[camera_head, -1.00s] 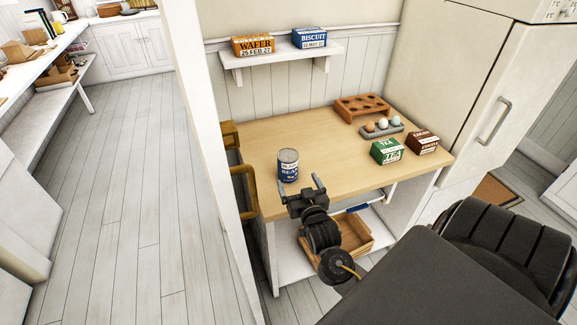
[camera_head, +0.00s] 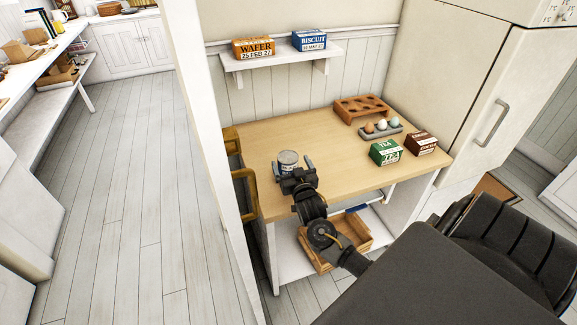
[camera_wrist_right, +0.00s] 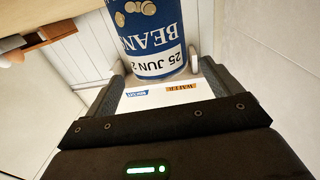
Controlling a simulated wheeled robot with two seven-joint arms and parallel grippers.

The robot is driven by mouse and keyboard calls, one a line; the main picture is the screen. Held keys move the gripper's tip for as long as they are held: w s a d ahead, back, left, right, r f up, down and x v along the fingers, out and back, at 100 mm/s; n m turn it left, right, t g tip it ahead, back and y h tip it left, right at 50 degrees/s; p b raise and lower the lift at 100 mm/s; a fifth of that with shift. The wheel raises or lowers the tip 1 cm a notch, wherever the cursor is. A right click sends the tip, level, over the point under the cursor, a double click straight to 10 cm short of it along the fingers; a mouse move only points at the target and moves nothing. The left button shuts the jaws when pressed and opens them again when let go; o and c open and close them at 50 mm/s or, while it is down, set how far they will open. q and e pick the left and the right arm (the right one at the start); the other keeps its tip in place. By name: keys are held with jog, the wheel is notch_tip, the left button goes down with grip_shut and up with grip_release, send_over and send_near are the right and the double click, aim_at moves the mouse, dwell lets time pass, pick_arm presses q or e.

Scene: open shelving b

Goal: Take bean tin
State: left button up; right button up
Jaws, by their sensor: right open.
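The bean tin (camera_head: 287,158), silver-topped with a blue and white label, stands upright near the left part of the wooden tabletop (camera_head: 262,140). My right gripper (camera_head: 295,166) is open at the tin's near side, its two fingers spread toward the tin's sides. In the right wrist view the tin (camera_wrist_right: 150,40) appears inverted, between or just beyond the fingertips (camera_wrist_right: 156,72). I cannot tell whether either finger touches it. In the head view the gripper hides the tin's lower part. My left gripper is not in view.
A green tea box (camera_head: 386,153), a brown box (camera_head: 421,144), an egg tray (camera_head: 397,130) and a wooden rack (camera_head: 362,108) stand to the right. Wafer (camera_head: 254,48) and biscuit (camera_head: 309,40) boxes sit on the wall shelf. A wooden crate (camera_head: 322,262) is below. The middle tabletop is clear.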

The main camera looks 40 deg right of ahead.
jog(key=x, duration=0.2)
jog(key=shift+w+d, duration=0.1)
jog(key=shift+w, duration=0.2)
jog(key=c, duration=1.6)
jog(key=shift+c, duration=1)
